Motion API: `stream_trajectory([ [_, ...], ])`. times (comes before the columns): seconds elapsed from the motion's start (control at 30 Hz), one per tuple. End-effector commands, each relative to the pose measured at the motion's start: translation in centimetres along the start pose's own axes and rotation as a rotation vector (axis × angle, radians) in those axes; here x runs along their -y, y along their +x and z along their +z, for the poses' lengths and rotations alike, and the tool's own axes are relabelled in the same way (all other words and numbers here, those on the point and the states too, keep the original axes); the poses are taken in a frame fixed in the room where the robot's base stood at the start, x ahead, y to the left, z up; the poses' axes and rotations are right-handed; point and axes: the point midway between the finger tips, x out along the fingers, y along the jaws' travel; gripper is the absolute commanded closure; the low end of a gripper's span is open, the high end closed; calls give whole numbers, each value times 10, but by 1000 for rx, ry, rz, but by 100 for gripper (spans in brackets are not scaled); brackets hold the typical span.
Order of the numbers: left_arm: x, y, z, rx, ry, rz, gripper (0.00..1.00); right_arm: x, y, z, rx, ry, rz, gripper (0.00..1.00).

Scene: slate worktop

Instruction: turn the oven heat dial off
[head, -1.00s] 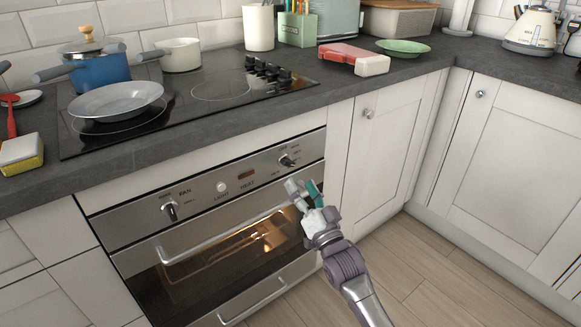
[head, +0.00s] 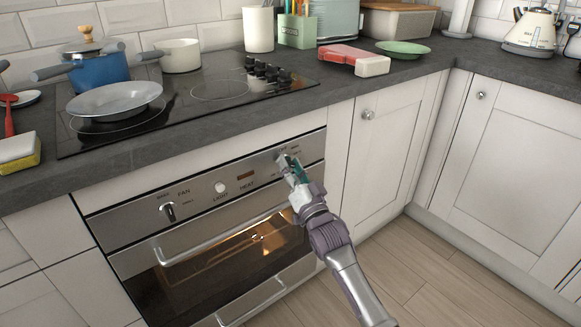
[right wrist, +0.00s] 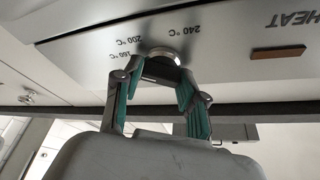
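The heat dial (right wrist: 163,54) is a round metal knob on the oven's control panel, with temperature marks such as 200 °C and 240 °C beside it in the right wrist view. My right gripper (head: 289,165) is at the right end of the panel and mostly hides the dial in the head view. In the right wrist view, the gripper (right wrist: 158,84) has its teal-padded fingers spread, one on either side of the dial. Whether either pad touches it, I cannot tell. The dial's pointer setting is not readable. My left gripper is not in view.
The lit oven (head: 205,262) has a bar handle (head: 215,238) below the panel. A fan dial (head: 169,211) and a light button (head: 220,187) are further left. A blue pot (head: 98,74) and grey pan (head: 115,100) stand on the hob above. The floor at right is clear.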

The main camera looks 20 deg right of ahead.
Motion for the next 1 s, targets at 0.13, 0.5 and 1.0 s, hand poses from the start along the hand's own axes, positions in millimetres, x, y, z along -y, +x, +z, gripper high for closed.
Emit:
stream_trajectory([
  [0.13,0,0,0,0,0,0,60,0,0,0,0,-1,0,93],
  [0.5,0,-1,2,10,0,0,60,0,0,0,1,-70,-28,94],
  [1.0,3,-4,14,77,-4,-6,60,-2,0,-1,3,-458,-188,93],
])
